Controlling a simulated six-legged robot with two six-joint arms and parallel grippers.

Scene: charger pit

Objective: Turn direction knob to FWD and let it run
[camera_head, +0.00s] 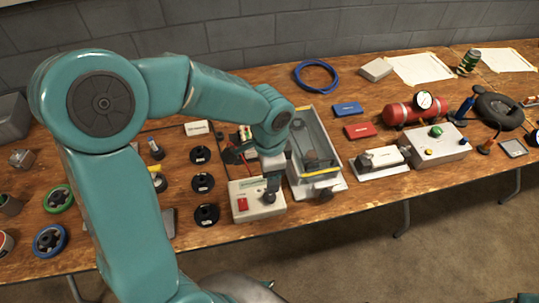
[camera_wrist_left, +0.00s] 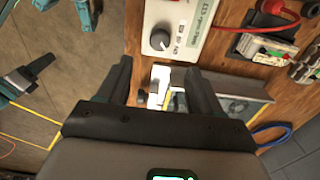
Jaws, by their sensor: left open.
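The white control box (camera_head: 245,187) stands near the front edge of the bench, with a red switch (camera_head: 243,204) on its left part. It also shows at the top of the left wrist view (camera_wrist_left: 200,10). Its round grey direction knob (camera_wrist_left: 160,40) has small position labels beside it; I cannot read clearly which one it points at. My left gripper (camera_head: 271,185) is over the right part of the box, close to the knob. In the left wrist view its fingers (camera_wrist_left: 158,66) are apart with nothing between them, and the knob lies just beyond the tips.
A clear-walled tank (camera_head: 328,137) stands right beside the box. Black round knobs (camera_head: 206,214) stand to its left. A red air cylinder (camera_head: 408,109) and another control box (camera_head: 440,143) are farther right. The bench's front edge is close.

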